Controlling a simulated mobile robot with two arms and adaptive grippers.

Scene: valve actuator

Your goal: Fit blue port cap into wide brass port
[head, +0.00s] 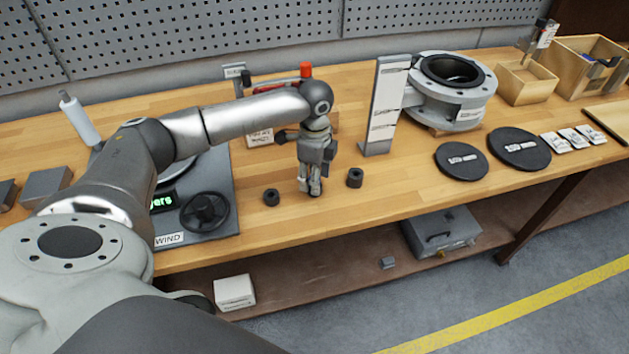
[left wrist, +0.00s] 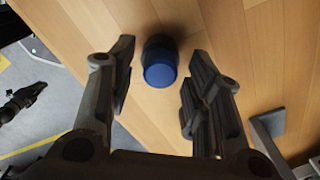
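The blue port cap (left wrist: 160,72) shows in the left wrist view, its blue round face toward the camera and its far part dark in shadow. It stands between the spread fingers of my left gripper (left wrist: 163,52), with a gap on both sides. In the head view my left gripper (head: 311,190) points straight down close above the bench, and its fingers hide the cap. Dark caps stand on either side, one to the left (head: 271,197) and one to the right (head: 355,178). I cannot make out the wide brass port; my arm covers part of the bench behind.
An upright grey plate (head: 385,105) stands right of the gripper, with a flanged valve body (head: 450,90) behind it. Black discs (head: 462,161) lie further right. A handwheel (head: 205,211) is on the left panel. The wooden bench (head: 330,225) is clear in front of the gripper.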

